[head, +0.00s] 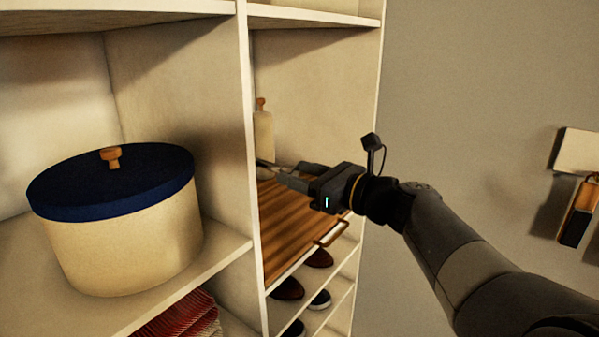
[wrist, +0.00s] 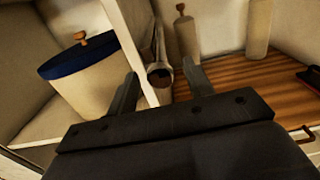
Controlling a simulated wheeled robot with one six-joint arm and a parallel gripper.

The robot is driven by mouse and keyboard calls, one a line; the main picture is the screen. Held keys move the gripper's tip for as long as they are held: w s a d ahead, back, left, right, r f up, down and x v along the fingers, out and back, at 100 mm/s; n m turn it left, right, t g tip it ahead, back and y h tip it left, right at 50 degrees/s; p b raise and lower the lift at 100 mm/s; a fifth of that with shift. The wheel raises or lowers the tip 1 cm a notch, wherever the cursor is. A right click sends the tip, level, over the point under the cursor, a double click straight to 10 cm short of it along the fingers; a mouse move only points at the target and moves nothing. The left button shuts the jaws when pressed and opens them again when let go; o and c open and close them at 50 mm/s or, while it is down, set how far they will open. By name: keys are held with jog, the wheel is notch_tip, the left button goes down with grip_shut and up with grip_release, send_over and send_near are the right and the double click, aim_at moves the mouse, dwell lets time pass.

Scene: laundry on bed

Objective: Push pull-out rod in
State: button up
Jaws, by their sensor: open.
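A pale rod (wrist: 160,74) with a round, dark-centred end shows in the wrist view, close beside the white upright divider (wrist: 128,45). It looks like the pull-out rod, and it points towards the wrist camera. I cannot make it out in the head view. My gripper (head: 266,166) is open and reaches into the right-hand compartment from the right. In the wrist view its two fingers stand on either side of the rod's end. I cannot tell whether they touch it.
A slatted wooden shelf (head: 285,215) with a handle (head: 333,233) lies below my gripper. A pale bottle (head: 263,132) stands behind; another (wrist: 259,28) is at right in the wrist view. A round box (head: 120,240) with a blue lid fills the left compartment. Shoes (head: 287,289) sit below.

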jog(key=shift+w+a, duration=0.1)
jog(key=shift+a, duration=0.05)
grip_shut()
dwell(0.5)
